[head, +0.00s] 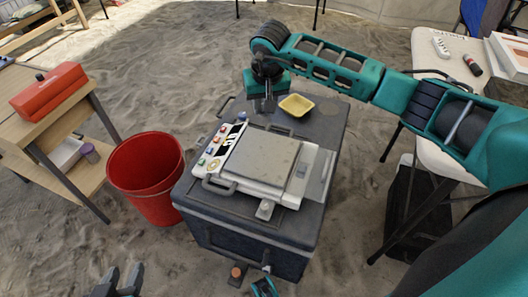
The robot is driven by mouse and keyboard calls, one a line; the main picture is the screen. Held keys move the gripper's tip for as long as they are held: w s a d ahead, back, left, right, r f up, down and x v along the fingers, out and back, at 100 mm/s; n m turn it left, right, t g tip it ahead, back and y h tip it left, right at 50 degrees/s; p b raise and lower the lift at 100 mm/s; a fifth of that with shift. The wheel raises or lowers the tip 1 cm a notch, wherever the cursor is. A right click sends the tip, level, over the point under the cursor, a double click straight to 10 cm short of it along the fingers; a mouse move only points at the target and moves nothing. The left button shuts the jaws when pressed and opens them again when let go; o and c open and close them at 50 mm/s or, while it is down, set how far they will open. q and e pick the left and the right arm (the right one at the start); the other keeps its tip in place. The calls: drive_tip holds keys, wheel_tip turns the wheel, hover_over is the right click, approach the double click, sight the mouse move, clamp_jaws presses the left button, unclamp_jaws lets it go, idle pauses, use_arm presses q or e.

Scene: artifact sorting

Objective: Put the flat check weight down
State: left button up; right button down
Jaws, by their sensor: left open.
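My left gripper (122,284) shows only its dark fingertips at the bottom left, over the sand. They are apart, with nothing seen between them. My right gripper (265,103) points down over the back of the dark case, just left of a small yellow tray (296,105). Its fingers are small and dark, and I cannot tell whether they hold anything. A white scale (293,193) with a flat grey pan (264,158) stands on the dark case (250,226). A small silver piece (265,210) is at the scale's front edge. I cannot identify the flat check weight for certain.
A red bucket (150,190) stands left of the case. A wooden table (45,118) with a red box (48,90) is at the left. A white table (426,48) with several items is at the right. The case top has bare room at the back right.

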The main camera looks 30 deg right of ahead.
drive_tip(key=b, duration=0.2)
hover_over(263, 152)
drive_tip(key=s, duration=0.1)
wheel_tip(263, 152, down, 11)
drive_tip(key=shift+a+r, duration=0.1)
drive_tip(key=shift+a, duration=0.05)
drive_tip(key=shift+f, duration=0.55)
wheel_tip(263, 152, down, 4)
drive_tip(key=shift+f+b, duration=0.1)
drive_tip(key=shift+b, duration=0.8)
use_arm(q)
drive_tip(key=shift+w+d+f, duration=0.1)
drive_tip(key=shift+d+f, duration=0.25)
drive_tip(key=shift+f, duration=0.2)
drive_tip(key=shift+d+f, duration=0.35)
drive_tip(key=shift+f, duration=0.2)
use_arm(e)
drive_tip(key=c, duration=0.9)
unclamp_jaws()
drive_tip(key=shift+o, duration=0.2)
